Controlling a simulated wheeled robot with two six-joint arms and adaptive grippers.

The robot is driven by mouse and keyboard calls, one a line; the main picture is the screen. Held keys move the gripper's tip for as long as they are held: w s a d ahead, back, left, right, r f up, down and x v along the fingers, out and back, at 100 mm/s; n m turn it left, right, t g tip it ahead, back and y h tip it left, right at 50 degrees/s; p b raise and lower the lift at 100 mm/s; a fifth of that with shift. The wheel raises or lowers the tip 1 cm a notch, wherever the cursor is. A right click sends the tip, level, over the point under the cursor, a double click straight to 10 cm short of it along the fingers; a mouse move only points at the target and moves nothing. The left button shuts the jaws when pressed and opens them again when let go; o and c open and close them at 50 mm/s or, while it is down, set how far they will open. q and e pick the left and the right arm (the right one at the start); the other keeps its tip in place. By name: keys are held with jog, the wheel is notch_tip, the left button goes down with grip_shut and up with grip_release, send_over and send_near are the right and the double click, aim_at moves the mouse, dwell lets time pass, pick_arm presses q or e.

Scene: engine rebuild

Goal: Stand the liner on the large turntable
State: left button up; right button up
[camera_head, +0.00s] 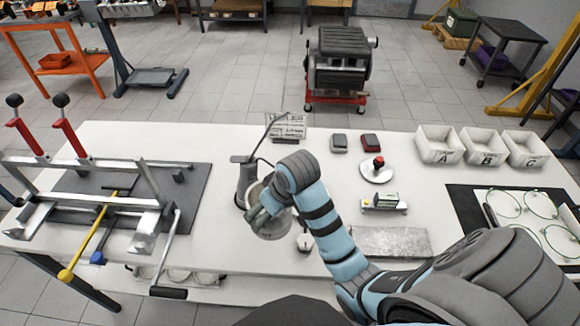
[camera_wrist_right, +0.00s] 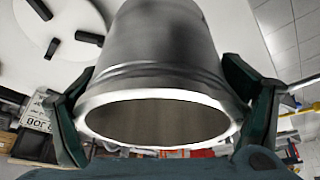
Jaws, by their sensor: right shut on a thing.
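The liner is a grey metal cylinder with a wide pale rim. In the right wrist view the liner (camera_wrist_right: 158,55) is large, its open bore towards the camera. My right gripper (camera_wrist_right: 160,110) is shut on it, one finger on each side near the rim. In the head view my right gripper (camera_head: 263,207) is over the middle of the table and partly hides the liner (camera_head: 257,189). The large turntable seems to be the pale disc (camera_head: 274,231) under the hand; the wrist view shows a pale disc with black bars (camera_wrist_right: 75,18). Whether liner and disc touch, I cannot tell. My left gripper is out of view.
A dark can with a thin spout (camera_head: 245,178) stands close left of the hand. A small round stand with a red-topped knob (camera_head: 377,172) and a grey plate (camera_head: 391,241) are right of it. A metal fixture (camera_head: 95,201) fills the left; white bins (camera_head: 437,150) stand back right.

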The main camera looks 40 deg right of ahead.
jog(key=w+d+r+n+b, duration=0.1)
jog(key=w+d+r+b, duration=0.15)
jog(key=d, duration=0.55)
jog(key=w+d+r+n+b, duration=0.1)
jog(key=w+d+r+b, duration=0.15)
jog(key=d, duration=0.45)
jog(key=shift+y, duration=0.4)
jog(key=f, duration=0.6)
jog(key=f+b, duration=0.1)
jog(key=f, duration=0.2)
jog(key=shift+w+d+f, duration=0.25)
jog(key=shift+w, duration=0.05)
jog(key=shift+f, duration=0.2)
jog(key=o, duration=1.5)
jog(key=shift+c, duration=0.2)
jog(key=p+v, duration=0.2)
jog(key=v, duration=1)
